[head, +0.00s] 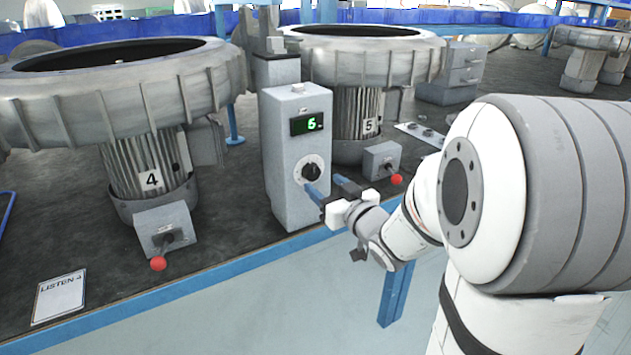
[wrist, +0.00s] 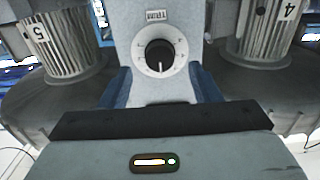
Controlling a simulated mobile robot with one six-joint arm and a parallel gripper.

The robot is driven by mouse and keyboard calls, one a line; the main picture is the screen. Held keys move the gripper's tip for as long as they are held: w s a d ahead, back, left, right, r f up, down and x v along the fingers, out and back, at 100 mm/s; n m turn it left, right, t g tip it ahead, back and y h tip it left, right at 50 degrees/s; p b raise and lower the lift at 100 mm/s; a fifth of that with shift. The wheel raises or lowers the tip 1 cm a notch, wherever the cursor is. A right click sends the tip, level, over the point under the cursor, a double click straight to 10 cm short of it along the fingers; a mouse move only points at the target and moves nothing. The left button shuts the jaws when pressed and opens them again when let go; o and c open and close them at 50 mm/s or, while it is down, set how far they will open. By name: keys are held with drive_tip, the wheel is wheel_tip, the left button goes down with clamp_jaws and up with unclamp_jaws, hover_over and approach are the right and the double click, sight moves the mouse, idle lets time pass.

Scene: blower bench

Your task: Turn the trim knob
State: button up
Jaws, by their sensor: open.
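The trim knob (head: 311,172) is a black round knob on a pale dial, low on the front of a grey control box (head: 283,125). A green display (head: 307,123) on the box reads 6. In the wrist view the knob (wrist: 159,55) is upper centre, with its white mark pointing down in the picture and an upside-down TRIM label above it. My gripper (head: 326,186) is open, its two blue fingers reaching toward the box front just below and right of the knob. In the wrist view the fingers (wrist: 163,88) are spread either side of the knob, with nothing between them.
Blower 4 (head: 150,180) stands left of the box and blower 5 (head: 369,126) behind right. Small boxes with red-tipped levers (head: 158,263) (head: 396,179) stand near each. A LISTEN 4 card (head: 60,297) lies on the left. The blue bench edge (head: 200,282) runs along the front.

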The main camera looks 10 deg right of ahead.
sight(314, 176)
drive_tip(key=shift+x, duration=2.1)
drive_tip(key=shift+c, duration=0.5)
drive_tip(key=c, duration=0.9)
